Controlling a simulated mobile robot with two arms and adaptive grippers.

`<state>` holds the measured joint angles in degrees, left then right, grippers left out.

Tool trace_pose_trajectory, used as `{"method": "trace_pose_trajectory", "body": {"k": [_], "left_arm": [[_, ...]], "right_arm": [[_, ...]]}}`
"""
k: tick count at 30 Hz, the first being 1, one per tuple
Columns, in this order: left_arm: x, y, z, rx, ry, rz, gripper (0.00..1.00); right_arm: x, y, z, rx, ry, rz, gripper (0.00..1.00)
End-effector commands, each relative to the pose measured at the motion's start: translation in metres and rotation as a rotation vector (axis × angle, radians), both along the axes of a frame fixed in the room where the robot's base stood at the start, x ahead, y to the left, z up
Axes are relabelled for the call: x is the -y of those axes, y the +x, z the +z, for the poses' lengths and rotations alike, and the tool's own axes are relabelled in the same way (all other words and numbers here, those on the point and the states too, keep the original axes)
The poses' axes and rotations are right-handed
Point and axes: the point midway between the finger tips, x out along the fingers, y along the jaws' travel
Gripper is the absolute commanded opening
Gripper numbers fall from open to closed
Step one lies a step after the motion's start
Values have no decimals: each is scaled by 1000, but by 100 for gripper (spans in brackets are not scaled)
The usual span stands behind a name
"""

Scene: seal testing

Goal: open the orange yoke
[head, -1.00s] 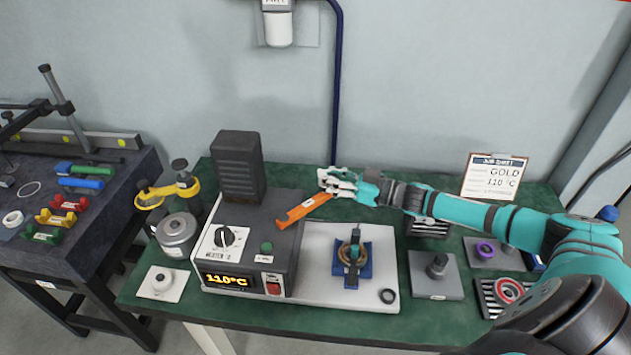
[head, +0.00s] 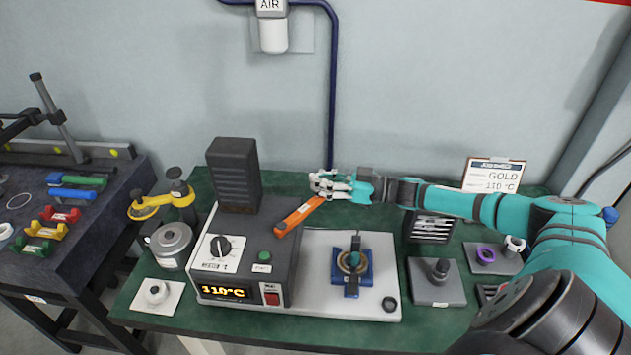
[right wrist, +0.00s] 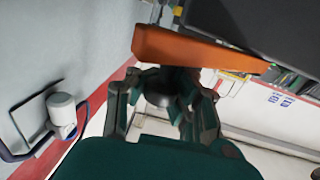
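The orange yoke (head: 298,216) is a flat bar at the right side of the grey tester box (head: 241,262). It slants up to the right from beside the box's top. My right gripper (head: 322,184) is at the yoke's upper right end. In the right wrist view the yoke (right wrist: 195,48) crosses in front of my fingertips (right wrist: 165,76), which stand apart; whether they touch it I cannot tell. A blue fixture (head: 352,265) with a ring stands on the pale plate (head: 318,295) right of the box. My left gripper is not in view.
A dark finned tower (head: 233,175) rises behind the box. A yellow-armed device (head: 160,205) and a metal pot (head: 171,246) stand left. Grey blocks (head: 436,282) and a job sheet (head: 494,174) are at the right. A dark side table (head: 70,250) holds coloured parts.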

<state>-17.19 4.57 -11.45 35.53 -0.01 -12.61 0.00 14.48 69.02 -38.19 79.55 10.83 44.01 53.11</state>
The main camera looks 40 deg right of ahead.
Motion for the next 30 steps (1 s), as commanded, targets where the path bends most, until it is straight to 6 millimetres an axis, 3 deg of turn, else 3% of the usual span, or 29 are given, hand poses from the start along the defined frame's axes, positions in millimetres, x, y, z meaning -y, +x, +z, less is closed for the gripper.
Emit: {"method": "trace_pose_trajectory", "body": {"k": [1, 18, 27, 30], "left_arm": [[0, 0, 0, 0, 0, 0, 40], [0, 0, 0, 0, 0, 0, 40], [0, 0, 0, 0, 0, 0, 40], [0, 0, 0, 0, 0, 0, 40]], "right_arm": [[10, 4, 7, 10, -6, -20, 0], [10, 4, 7, 9, -6, -20, 0], [9, 3, 6, 7, -5, -15, 43], [7, 2, 5, 6, -4, -12, 50]]}}
